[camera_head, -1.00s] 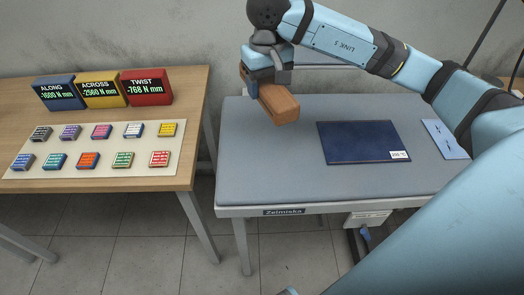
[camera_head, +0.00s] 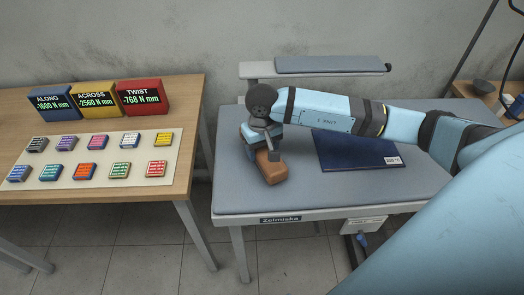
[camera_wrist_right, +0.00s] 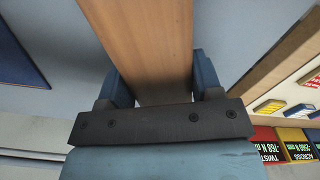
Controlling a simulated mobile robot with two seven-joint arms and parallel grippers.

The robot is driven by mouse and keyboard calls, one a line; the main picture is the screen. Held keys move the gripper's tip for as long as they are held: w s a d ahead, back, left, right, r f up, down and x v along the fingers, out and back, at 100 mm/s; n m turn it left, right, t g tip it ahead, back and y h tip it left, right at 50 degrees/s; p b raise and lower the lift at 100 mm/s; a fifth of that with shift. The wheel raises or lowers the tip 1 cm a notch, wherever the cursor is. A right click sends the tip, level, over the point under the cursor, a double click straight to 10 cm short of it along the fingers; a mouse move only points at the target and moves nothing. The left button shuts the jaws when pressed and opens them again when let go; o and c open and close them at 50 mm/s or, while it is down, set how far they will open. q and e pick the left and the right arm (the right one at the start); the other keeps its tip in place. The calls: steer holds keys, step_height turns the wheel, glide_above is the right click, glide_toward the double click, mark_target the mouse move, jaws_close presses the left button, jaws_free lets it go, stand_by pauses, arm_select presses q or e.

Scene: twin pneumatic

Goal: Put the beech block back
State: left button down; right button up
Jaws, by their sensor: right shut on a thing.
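The beech block (camera_head: 272,170) is a long brown wooden bar at the left end of the grey padded table (camera_head: 340,188). My right gripper (camera_head: 264,150) is shut on it, with the block's near end pointing to the table's front edge. In the right wrist view the block (camera_wrist_right: 145,45) runs away between the two blue fingers of the gripper (camera_wrist_right: 163,85). I cannot tell whether the block touches the table top. My left gripper is not in view.
A dark blue plate (camera_head: 345,154) with a white label lies right of the block, partly under my right arm. A raised grey shelf (camera_head: 320,65) stands behind. The wooden table (camera_head: 185,120) at left holds blue, yellow and red display boxes and several small coloured blocks on a mat (camera_head: 110,140).

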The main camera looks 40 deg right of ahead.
steer(key=shift+f, duration=0.85)
steer(key=o, duration=1)
step_height(320, 180, up, 12)
steer(key=shift+r+b, duration=0.15)
steer(key=shift+b, duration=0.35)
